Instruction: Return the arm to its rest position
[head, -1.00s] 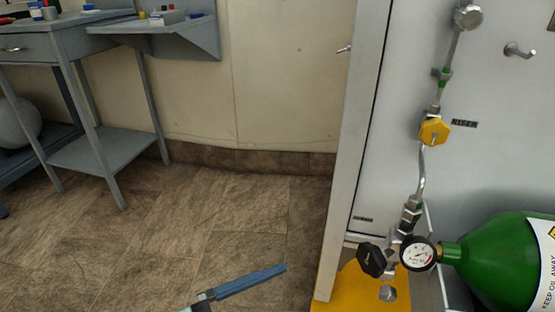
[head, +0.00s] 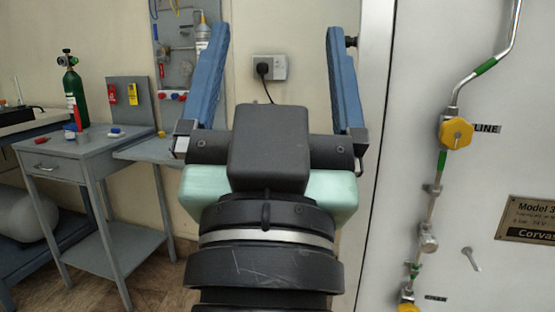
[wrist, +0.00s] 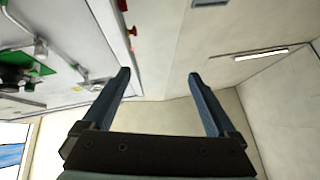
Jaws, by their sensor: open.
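My gripper (head: 278,75) stands upright in the middle of the head view, seen from behind, with its two blue fingers spread wide apart and pointing up. Nothing is between the fingers. In the wrist view my gripper (wrist: 160,76) is also open and empty, with the ceiling and a wall beyond it. The arm below the wrist runs out of the bottom of the head view.
The trainer panel (head: 420,150) with pipes and a yellow valve knob (head: 456,133) stands close on the right. A grey table (head: 85,150) with a green cylinder (head: 75,95) is at the left. A wall socket (head: 270,67) is behind my gripper.

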